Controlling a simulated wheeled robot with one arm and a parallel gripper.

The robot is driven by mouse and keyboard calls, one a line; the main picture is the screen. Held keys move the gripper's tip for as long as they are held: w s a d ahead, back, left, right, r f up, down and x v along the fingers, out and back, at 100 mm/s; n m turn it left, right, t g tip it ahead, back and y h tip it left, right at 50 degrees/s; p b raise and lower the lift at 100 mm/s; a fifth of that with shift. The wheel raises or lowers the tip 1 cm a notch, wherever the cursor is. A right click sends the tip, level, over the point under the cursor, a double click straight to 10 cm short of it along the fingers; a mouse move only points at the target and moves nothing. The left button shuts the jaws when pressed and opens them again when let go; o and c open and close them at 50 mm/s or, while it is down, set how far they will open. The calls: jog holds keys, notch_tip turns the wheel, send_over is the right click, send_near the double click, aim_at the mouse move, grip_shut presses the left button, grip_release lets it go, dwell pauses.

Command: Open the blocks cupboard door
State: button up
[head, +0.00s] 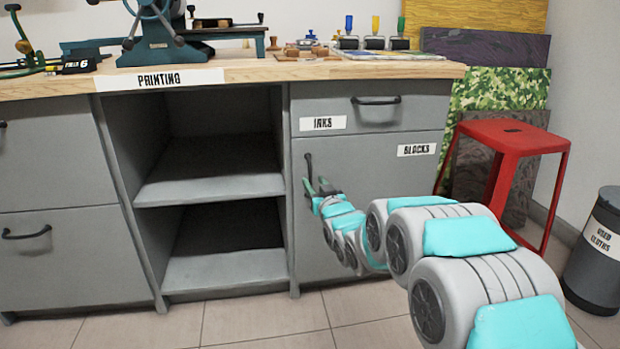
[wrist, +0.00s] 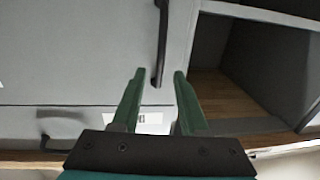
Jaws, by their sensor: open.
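The blocks cupboard door (head: 375,205) is a grey panel marked by the BLOCKS label (head: 417,149), and it looks closed. Its black upright handle (head: 308,172) is near the door's left edge. My gripper (head: 319,186) is open at the handle, its green fingers hiding the handle's lower part in the head view. In the wrist view, which looks upside down, one end of the handle (wrist: 162,40) shows between the two green fingers of my gripper (wrist: 158,73). There is a gap on both sides; I cannot tell how deep the handle sits.
The INKS drawer (head: 345,108) with its black handle (head: 376,101) is above the door. Open shelves (head: 210,188) are to the left. A red stool (head: 510,137) stands close to the cupboard's right side, with a used-cloths bin (head: 597,255) beyond. The floor in front (head: 240,322) is clear.

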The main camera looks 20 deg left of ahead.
aim_at(311, 177)
jog(key=shift+x, duration=2.35)
grip_shut()
